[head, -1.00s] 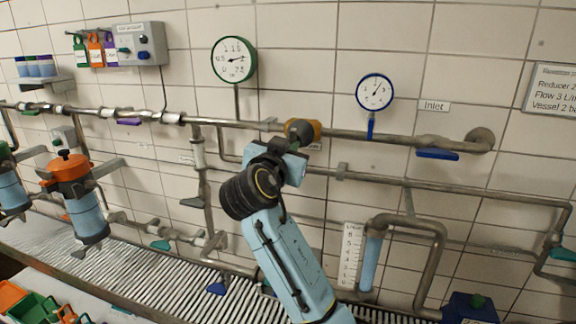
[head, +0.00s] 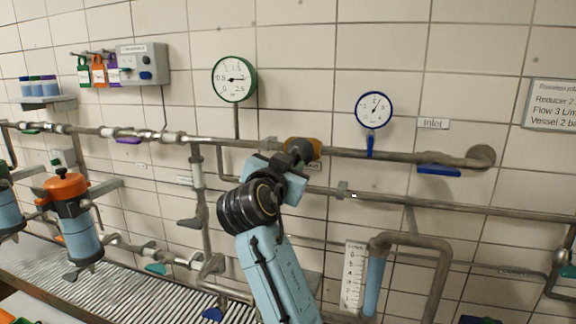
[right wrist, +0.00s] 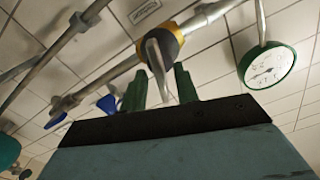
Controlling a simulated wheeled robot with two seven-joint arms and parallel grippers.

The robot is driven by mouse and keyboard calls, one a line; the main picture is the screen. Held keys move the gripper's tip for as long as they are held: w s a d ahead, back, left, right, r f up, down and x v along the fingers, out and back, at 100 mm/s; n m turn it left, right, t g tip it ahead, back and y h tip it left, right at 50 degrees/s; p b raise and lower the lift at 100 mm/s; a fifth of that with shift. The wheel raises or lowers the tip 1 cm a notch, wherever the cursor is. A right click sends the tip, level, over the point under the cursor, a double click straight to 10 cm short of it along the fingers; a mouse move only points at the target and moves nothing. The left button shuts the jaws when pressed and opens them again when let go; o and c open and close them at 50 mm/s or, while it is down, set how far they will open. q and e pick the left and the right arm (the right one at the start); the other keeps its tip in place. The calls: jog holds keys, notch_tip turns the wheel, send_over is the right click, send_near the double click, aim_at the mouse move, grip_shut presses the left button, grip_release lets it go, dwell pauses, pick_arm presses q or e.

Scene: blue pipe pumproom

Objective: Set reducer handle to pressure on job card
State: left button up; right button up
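The pressure reducer (head: 316,148) has an orange-yellow body on the upper pipe; it fills the upper middle of the right wrist view (right wrist: 175,40). Its grey handle (right wrist: 156,58) points toward my right gripper (right wrist: 160,88). The gripper's two green fingers stand close together, one on each side of the handle; whether both touch it is unclear. In the head view my right wrist hides most of this. The green-rimmed gauge (head: 234,79) has its needle pointing about right. The job card (head: 551,104) is cut off and reads "Reducer 2", "Flow 3", "Vessel 2". My left gripper is not in view.
A blue-rimmed gauge (head: 374,110) and a blue inlet lever (head: 438,170) sit right of the reducer. A lower pipe (head: 440,205) runs below. An orange-topped filter (head: 72,205) and a grey control box (head: 142,64) are at left.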

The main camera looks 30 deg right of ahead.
jog(key=b+v, duration=0.2)
jog(key=v, duration=1.1)
jog(key=shift+a, duration=0.2)
dwell(2.2)
